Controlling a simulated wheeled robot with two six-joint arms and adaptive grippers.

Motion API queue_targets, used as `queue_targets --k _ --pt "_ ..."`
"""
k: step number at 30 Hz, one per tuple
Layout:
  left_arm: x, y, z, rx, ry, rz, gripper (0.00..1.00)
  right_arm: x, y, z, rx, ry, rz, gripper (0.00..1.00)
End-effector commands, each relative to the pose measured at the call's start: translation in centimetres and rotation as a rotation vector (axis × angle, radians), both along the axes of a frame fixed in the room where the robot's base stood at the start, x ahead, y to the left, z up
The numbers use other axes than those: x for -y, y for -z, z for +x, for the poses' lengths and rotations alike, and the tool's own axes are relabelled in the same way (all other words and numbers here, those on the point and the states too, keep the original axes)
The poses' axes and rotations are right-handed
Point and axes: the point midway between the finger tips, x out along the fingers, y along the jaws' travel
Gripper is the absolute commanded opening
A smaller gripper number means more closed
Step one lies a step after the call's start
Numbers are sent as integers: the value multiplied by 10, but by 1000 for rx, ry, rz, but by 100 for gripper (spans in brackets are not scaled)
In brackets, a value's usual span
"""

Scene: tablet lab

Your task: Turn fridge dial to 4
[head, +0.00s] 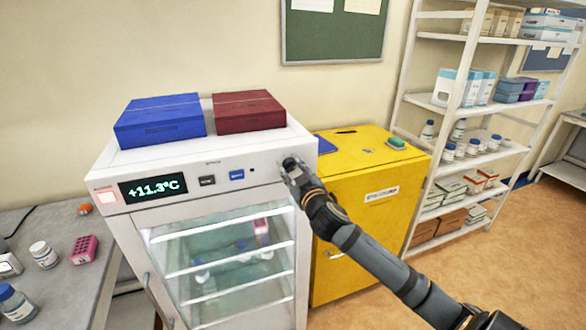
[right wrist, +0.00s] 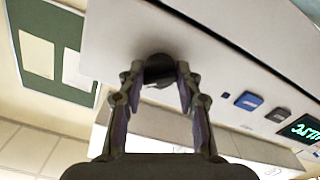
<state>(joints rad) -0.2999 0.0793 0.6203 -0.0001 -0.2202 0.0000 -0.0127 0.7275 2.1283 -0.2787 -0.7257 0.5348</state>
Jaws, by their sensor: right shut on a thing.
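The white fridge (head: 215,187) stands left of centre in the head view, with a glass door. Its display (head: 152,188) reads +11.3°C, and a lit reddish square (head: 106,197) sits left of it. My right gripper (head: 291,170) is at the right end of the fridge's front panel. In the right wrist view the fingers (right wrist: 160,80) are shut on the dark round dial (right wrist: 158,68). The dial's marks cannot be read, and in the head view my gripper hides it. The left gripper is not in view.
Blue (head: 160,120) and dark red (head: 248,111) boxes lie on top of the fridge. A dark button (head: 207,181) and a blue button (head: 237,175) sit on the panel. A yellow cabinet (head: 350,230) stands close on the right. Shelving (head: 470,110) stands beyond.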

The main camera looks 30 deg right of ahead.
Motion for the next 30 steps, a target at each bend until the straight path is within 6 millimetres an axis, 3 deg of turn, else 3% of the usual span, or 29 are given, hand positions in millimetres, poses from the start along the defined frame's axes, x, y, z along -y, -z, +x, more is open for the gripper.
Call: queue_targets --k 30 --pt "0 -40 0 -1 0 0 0 1 -3 0 -225 0 -928 3"
